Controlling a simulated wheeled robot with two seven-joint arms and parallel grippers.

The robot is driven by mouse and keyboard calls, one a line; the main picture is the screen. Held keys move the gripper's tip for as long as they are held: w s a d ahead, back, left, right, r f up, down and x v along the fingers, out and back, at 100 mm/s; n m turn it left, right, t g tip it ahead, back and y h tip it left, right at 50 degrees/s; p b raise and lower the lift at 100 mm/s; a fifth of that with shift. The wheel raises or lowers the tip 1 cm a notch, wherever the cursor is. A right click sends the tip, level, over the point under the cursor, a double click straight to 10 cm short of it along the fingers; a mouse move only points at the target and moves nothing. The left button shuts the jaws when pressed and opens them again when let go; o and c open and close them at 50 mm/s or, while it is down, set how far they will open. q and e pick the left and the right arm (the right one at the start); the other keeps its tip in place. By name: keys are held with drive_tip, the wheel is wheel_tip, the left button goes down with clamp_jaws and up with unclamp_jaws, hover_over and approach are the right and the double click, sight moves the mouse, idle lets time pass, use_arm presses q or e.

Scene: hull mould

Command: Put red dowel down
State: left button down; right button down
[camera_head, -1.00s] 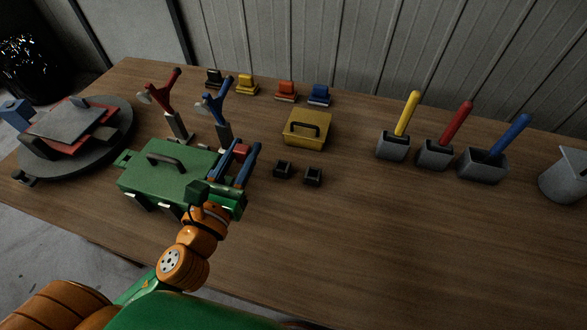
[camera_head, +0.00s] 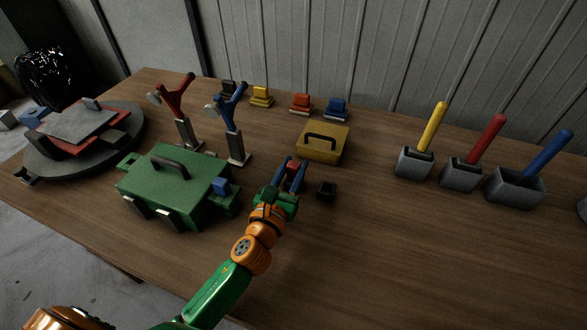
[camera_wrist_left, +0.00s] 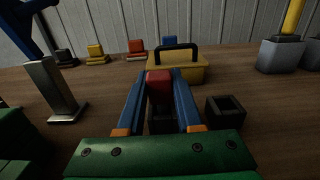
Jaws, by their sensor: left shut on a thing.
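The red dowel (camera_wrist_left: 159,84) is a short red block between the blue fingers of my left gripper (camera_wrist_left: 160,95). In the head view the red dowel (camera_head: 292,167) shows at the tips of my left gripper (camera_head: 291,172), which is shut on it. One small black open socket (camera_wrist_left: 163,122) is directly below or behind the dowel in the wrist view; I cannot tell whether the dowel's lower end is in it. A second black socket (camera_head: 326,190) stands empty to the right. My right gripper is not in view.
The green box (camera_head: 175,185) with a blue block (camera_head: 220,186) lies to the left. A yellow box with a handle (camera_head: 323,145) stands just behind the gripper. Grey holders (camera_head: 462,173) with coloured rods stand at the right. The table in front of them is clear.

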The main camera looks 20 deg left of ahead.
use_arm(q)
drive_tip(key=c, duration=0.6)
unclamp_jaws()
drive_tip(key=shift+f, duration=0.1)
drive_tip(key=shift+r, duration=0.25)
drive_tip(key=s+b, duration=0.1)
drive_tip(key=s, duration=0.5)
drive_tip(key=s+b, duration=0.1)
drive_tip(key=s, duration=0.4)
drive_tip(key=shift+s+a+f, duration=0.2)
drive_tip(key=shift+s, duration=0.15)
drive_tip(key=shift+s+r, duration=0.1)
drive_tip(key=shift+s, duration=0.1)
